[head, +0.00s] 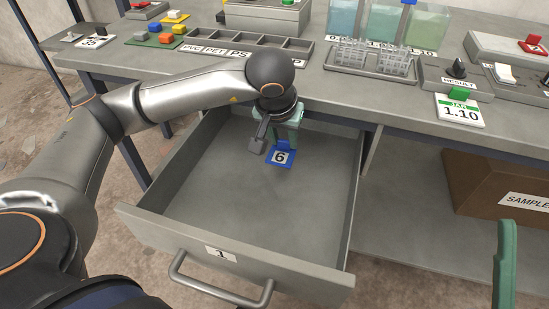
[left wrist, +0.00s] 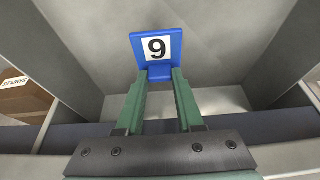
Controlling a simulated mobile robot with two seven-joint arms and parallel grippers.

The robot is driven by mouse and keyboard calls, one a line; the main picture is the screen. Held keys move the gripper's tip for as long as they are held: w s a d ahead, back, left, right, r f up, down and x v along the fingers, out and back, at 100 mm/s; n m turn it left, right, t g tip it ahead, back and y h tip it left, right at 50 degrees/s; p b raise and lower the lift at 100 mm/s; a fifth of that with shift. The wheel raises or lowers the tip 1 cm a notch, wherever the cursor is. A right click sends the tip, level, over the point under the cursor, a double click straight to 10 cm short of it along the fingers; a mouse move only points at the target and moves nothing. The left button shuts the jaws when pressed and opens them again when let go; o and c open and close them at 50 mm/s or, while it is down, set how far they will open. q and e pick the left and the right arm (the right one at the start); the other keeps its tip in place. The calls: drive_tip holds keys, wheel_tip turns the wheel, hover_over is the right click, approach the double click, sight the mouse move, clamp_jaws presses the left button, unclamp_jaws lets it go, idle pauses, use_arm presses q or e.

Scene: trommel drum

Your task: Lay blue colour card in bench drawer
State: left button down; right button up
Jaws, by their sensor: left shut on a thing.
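The blue colour card (head: 272,161) has a white label reading 6. It is inside the open bench drawer (head: 215,215), toward the back right, at or just above the drawer floor; I cannot tell if it touches. My left gripper (head: 287,138) reaches down into the drawer and is shut on the card's blue tab. In the left wrist view the card (left wrist: 139,44) shows upside down beyond the green fingertips (left wrist: 160,75). One green finger of my right gripper (head: 505,268) shows at the lower right edge; its opening is not shown.
The drawer's front handle (head: 222,290) is nearest me, and its floor around the card is bare. The bench top (head: 310,82) above holds a labelled sorting tray (head: 245,45), water tanks (head: 383,22) and a rack (head: 370,60). A cardboard box (head: 490,185) sits under the bench.

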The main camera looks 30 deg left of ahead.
sight(274, 148)
use_arm(q)
drive_tip(key=a+f, duration=0.2)
drive_tip(key=shift+w+a+f+b, duration=0.1)
drive_tip(key=shift+w+f+b, duration=0.05)
drive_tip(key=shift+f+b, duration=0.25)
drive_tip(key=shift+a+f+b, duration=0.1)
drive_tip(key=shift+f+b, duration=0.65)
drive_tip(key=shift+f, duration=0.75)
drive_tip(key=shift+f, duration=0.15)
drive_tip(key=c, duration=0.5)
unclamp_jaws()
drive_tip(key=shift+c, duration=0.2)
drive_tip(key=shift+r, duration=0.4)
drive_tip(key=p+v, duration=0.4)
drive_tip(key=v, duration=0.7)
drive_tip(key=shift+s+r, duration=0.25)
drive_tip(key=shift+s, duration=0.05)
